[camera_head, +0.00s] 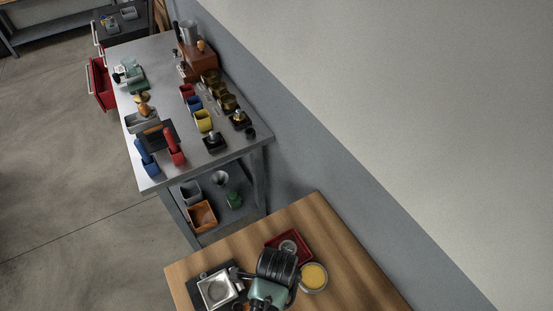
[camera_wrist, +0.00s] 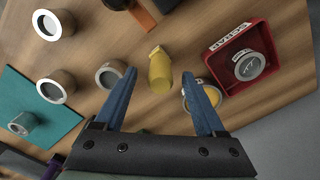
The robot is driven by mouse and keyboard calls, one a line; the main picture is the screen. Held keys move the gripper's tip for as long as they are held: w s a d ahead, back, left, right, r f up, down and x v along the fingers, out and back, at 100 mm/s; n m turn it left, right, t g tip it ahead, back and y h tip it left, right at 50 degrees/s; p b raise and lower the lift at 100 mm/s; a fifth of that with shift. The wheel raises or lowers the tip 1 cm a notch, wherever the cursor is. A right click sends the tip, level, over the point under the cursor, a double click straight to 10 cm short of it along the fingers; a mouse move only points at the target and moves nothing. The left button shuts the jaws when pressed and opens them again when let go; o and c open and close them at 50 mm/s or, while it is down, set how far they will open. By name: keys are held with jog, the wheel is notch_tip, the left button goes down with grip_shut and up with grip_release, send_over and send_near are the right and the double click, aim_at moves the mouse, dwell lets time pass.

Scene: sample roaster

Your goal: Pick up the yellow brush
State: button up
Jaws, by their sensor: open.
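The yellow brush (camera_wrist: 160,70) shows in the wrist view as a short yellow body on the wooden table, its rounded end toward me. My gripper (camera_wrist: 158,74) is open, with one blue finger on each side of the brush in the picture. No contact shows, and I cannot tell how far above the brush the fingers are. In the head view I cannot make out the brush; my arm covers part of that table.
A red tray (camera_wrist: 214,62) marked SCRAP holds a round metal piece. A yellow-filled round dish (camera_head: 314,276) sits beside it, partly behind my right finger in the wrist view. A metal bench (camera_head: 160,75) stands beyond.

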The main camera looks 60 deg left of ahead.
jog(key=shift+f, duration=1.7)
jog(key=shift+c, duration=0.4)
grip_shut()
